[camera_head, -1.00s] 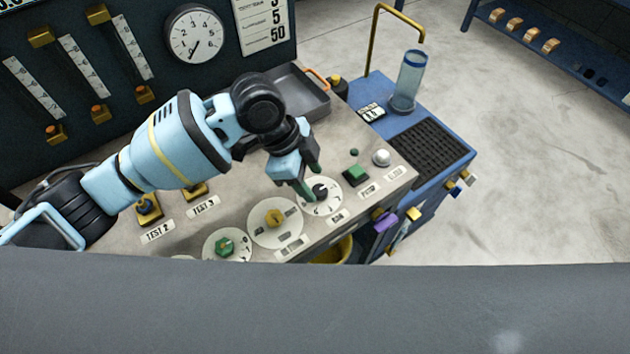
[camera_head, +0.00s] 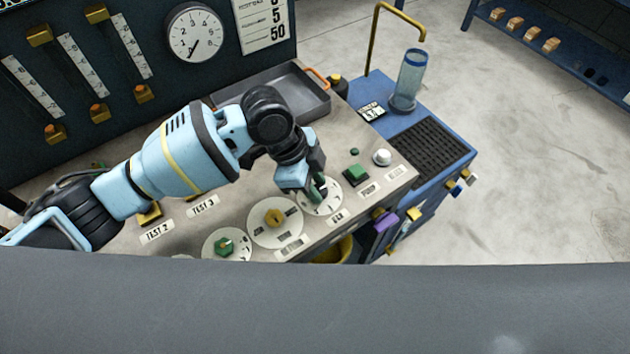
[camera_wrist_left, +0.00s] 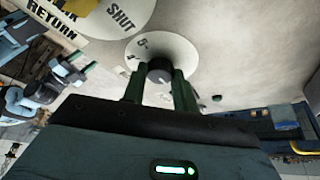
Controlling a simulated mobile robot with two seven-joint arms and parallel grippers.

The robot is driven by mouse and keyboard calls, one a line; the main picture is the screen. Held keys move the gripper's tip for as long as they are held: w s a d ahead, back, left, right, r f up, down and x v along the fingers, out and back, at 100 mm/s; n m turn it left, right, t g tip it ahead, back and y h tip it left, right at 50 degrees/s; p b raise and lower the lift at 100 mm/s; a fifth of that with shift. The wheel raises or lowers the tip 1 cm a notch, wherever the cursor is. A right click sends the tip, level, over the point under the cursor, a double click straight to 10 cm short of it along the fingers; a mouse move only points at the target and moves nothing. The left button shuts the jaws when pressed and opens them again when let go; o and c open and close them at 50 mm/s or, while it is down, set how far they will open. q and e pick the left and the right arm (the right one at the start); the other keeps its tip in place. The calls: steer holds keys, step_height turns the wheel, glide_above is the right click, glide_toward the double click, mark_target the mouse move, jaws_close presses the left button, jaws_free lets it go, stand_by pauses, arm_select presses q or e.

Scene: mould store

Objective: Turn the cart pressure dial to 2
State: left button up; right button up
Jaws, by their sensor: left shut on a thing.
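The dial (camera_head: 331,207) is a white numbered disc at the right end of the bench panel's row of dials. In the left wrist view its black knob (camera_wrist_left: 160,66) stands between the two green fingers of my left gripper (camera_wrist_left: 159,76), one on each side, and the gripper is shut on it. In the head view my left gripper (camera_head: 318,190) comes down over the dial and hides the knob and part of the scale. The number it points to cannot be read. My right gripper is not in view.
A dial with a yellow knob (camera_head: 275,217) and one with a green knob (camera_head: 225,246) lie to the left. A green button (camera_head: 356,174) and a white knob (camera_head: 382,157) are to the right. A grey tray (camera_head: 300,88) and a clear cylinder (camera_head: 409,80) stand behind.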

arm_select(q)
steer(key=shift+m, duration=0.3)
steer(key=shift+w+m+g, duration=0.15)
steer(key=shift+m+g, duration=0.35)
steer(key=shift+m, duration=0.5)
steer(key=m+g+b, duration=0.1)
steer(key=m, duration=0.2)
steer(key=shift+w+d+y, duration=0.1)
steer(key=shift+y, duration=0.3)
steer(key=shift+w+m+g+y+b, duration=0.1)
steer(key=shift+m+g+y+b, duration=0.4)
steer(key=shift+m, duration=1)
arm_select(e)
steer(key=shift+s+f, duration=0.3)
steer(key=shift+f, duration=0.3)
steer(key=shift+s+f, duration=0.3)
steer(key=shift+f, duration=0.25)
arm_select(q)
steer(key=shift+d, duration=0.1)
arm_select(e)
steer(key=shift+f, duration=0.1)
arm_select(q)
steer(key=o, duration=0.8)
steer(key=shift+o, duration=0.8)
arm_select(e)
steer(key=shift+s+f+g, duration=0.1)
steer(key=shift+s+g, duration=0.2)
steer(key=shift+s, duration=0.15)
